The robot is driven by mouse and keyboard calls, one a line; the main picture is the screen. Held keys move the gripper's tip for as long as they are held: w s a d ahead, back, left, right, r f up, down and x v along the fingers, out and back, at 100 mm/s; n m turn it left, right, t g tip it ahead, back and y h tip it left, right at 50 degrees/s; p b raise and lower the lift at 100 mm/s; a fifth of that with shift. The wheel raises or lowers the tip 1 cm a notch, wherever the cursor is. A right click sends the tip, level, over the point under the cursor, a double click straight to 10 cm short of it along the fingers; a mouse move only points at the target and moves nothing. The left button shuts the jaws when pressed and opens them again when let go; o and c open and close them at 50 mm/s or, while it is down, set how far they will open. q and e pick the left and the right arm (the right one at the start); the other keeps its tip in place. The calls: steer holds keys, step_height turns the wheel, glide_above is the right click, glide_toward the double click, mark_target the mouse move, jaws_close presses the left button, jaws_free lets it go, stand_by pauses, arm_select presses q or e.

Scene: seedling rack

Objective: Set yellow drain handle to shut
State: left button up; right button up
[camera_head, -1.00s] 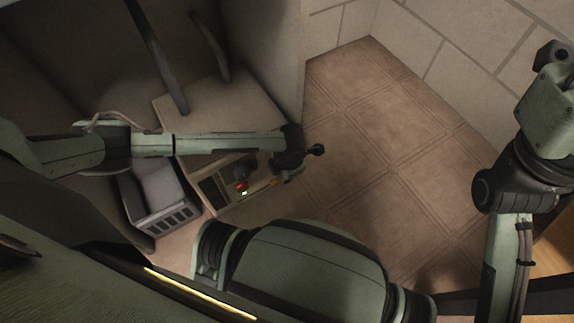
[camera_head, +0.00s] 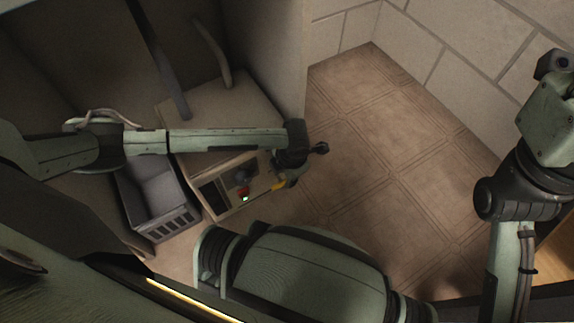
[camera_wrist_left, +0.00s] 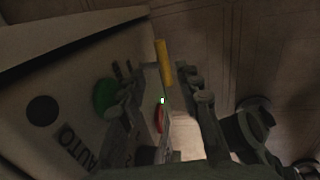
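The yellow drain handle (camera_head: 279,185) is a short bar at the right end of the control panel's front in the head view. In the left wrist view the yellow handle (camera_wrist_left: 163,62) shows as an upright bar just beyond and between my fingertips. My left gripper (camera_head: 291,177) is beside the handle, partly covering that end of the panel. In the left wrist view the fingers of this gripper (camera_wrist_left: 158,78) are apart with a gap between them. Contact with the handle cannot be told. My right arm is at the right edge; its gripper is out of view.
The panel box (camera_head: 222,212) carries a red button (camera_head: 243,192), a dark knob and a small lit green indicator. The wrist view shows a green button (camera_wrist_left: 104,95) and "AUTO" lettering. A grey slotted bin (camera_head: 160,205) stands left of the box. Tiled floor (camera_head: 380,150) is open to the right.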

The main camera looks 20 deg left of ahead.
arm_select(q)
step_height(320, 180, up, 8)
steer(key=s+d, duration=0.1)
steer(key=shift+d+f, duration=0.1)
steer(key=shift+f, duration=0.05)
stand_by(0.5)
